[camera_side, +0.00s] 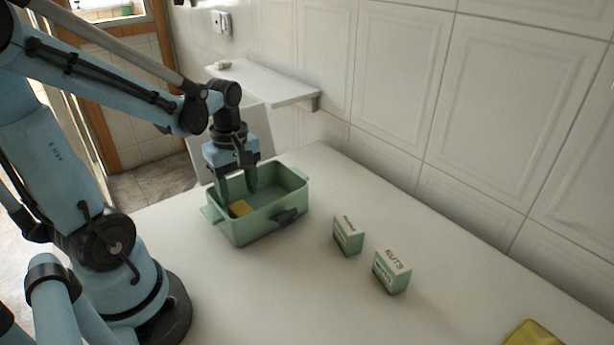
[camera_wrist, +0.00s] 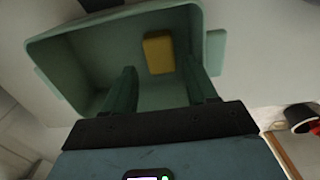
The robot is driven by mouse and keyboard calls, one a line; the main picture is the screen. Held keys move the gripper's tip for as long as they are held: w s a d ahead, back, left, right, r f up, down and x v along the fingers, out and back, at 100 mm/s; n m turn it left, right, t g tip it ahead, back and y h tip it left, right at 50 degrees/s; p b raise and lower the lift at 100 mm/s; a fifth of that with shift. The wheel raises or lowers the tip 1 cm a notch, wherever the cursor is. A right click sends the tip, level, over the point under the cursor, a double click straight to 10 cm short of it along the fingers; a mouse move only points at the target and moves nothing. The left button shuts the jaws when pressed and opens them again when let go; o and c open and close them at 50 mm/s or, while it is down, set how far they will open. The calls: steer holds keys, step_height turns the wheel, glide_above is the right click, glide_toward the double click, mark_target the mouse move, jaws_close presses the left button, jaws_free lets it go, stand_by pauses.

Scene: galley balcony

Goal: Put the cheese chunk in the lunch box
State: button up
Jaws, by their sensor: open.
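The yellow cheese chunk (camera_side: 240,208) lies inside the green lunch box (camera_side: 262,227), near the wall on the left. In the wrist view the cheese chunk (camera_wrist: 158,53) rests on the floor of the lunch box (camera_wrist: 62,68). My gripper (camera_side: 238,186) points down into the lunch box, with its fingertips below the rim. In the wrist view my gripper (camera_wrist: 163,88) has its two green fingers spread apart with nothing between them. The cheese lies beyond the fingertips, apart from them.
Two small green and white cartons, one (camera_side: 348,236) and another (camera_side: 392,271), stand right of the lunch box on the white table (camera_side: 290,315). A yellow item (camera_side: 533,334) lies at the front right edge. A wall shelf (camera_side: 268,84) is behind. The table's front middle is clear.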

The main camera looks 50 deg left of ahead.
mark_target(241, 208)
step_height(241, 208, up, 6)
steer(key=w+d+m+t, duration=0.1)
steer(key=d+m+t, duration=0.1)
steer(key=m, duration=0.3)
steer(key=w+d+m+t, duration=0.1)
steer(key=d+m+t, duration=0.1)
steer(key=d+m, duration=0.2)
steer(key=w+d+m+t, duration=0.2)
steer(key=d+m, duration=0.2)
steer(key=m, duration=0.3)
steer(key=shift+r+m+t, duration=0.3)
steer(key=shift+r+m, duration=0.05)
steer(key=shift+m, duration=0.05)
steer(key=shift+w+d+r+m+t, duration=0.1)
steer(key=shift+d+m+t, duration=0.2)
steer(key=shift+d+m, duration=0.4)
steer(key=shift+a, duration=0.2)
